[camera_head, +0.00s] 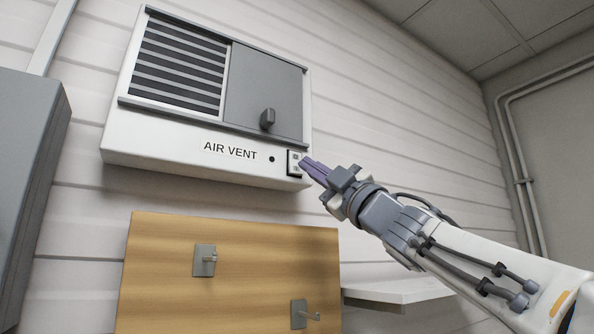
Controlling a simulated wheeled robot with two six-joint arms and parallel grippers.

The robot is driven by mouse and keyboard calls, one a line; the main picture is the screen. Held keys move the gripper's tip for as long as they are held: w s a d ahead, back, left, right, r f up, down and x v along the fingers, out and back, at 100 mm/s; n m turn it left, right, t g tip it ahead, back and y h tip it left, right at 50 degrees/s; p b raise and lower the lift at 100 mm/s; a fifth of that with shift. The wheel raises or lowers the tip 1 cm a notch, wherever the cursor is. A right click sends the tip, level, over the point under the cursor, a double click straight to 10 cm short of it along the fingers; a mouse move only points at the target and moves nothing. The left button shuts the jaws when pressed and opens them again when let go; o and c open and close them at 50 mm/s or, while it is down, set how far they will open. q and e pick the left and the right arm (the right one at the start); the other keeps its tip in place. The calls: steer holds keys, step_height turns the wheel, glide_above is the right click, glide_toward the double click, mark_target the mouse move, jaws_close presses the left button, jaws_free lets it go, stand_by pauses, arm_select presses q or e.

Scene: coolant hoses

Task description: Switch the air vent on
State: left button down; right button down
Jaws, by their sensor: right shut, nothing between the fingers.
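The air vent (170,145) is a white wall box with a slatted grille (178,68) at left and a grey sliding panel (262,85) with a dark knob (267,119). Its front carries the label "AIR VENT", a small dark round spot (272,159) and a small switch (294,160) near the lower right corner. My right gripper (305,163) is shut and empty, with its purple fingertips at the switch's right edge. I cannot tell whether they touch it. My left gripper is not in view.
A wooden board (160,275) with two grey hook plates (204,260) is below the vent. A white shelf (400,291) juts out at right. A grey cabinet (30,170) stands at the left edge. Pipes (515,150) run along the right wall.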

steer(key=shift+w, duration=0.1)
steer(key=shift+w+a, duration=0.25)
steer(key=shift+w+a+f, duration=0.1)
steer(key=shift+w+a, duration=0.05)
steer(key=shift+w, duration=0.1)
stand_by(0.7)
steer(key=shift+s, duration=0.1)
steer(key=shift+s+d, duration=0.45)
steer(key=shift+s, duration=0.05)
stand_by(0.4)
steer(key=shift+s+d+r, duration=0.2)
steer(key=shift+s+d, duration=0.55)
steer(key=shift+s, duration=0.25)
steer(key=shift+s+d+r, duration=0.2)
steer(key=shift+s+d, duration=0.5)
steer(key=shift+s, duration=0.3)
